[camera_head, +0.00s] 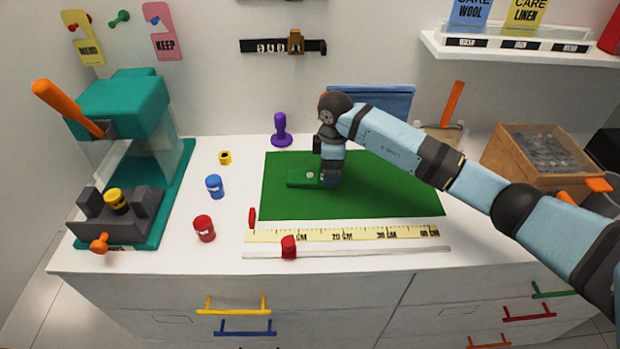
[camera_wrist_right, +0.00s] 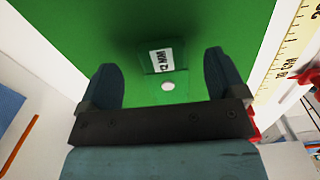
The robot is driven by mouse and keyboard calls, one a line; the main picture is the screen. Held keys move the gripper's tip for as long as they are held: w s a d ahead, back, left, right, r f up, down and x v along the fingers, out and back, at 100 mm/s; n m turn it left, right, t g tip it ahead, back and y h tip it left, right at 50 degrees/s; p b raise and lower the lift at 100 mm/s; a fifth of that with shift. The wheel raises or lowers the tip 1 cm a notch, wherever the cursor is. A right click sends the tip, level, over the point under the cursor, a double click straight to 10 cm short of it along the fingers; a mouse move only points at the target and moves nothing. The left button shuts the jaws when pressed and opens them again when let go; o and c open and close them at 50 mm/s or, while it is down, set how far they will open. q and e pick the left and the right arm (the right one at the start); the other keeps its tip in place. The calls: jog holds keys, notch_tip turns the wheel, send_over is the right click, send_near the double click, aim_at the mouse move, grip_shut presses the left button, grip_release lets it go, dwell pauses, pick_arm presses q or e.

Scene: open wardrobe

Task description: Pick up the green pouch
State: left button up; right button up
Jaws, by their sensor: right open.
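The green pouch (camera_head: 300,178) lies flat on the green mat (camera_head: 390,200) on the white worktop. My left gripper is not in view.
A yellow ruler (camera_head: 345,235) and red markers (camera_head: 289,246) lie in front of the mat. Red (camera_head: 204,228), blue (camera_head: 215,187) and yellow (camera_head: 225,158) pieces stand left of it. A teal press (camera_head: 120,105) is far left; a wooden box (camera_head: 535,155) is right.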

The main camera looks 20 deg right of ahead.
notch_tip(320, 180, down, 3)
jog(key=shift+s+d+f, duration=0.1)
jog(key=shift+d+f, duration=0.05)
jog(key=shift+f, duration=0.05)
jog(key=c, duration=1)
jog(key=shift+r, duration=0.15)
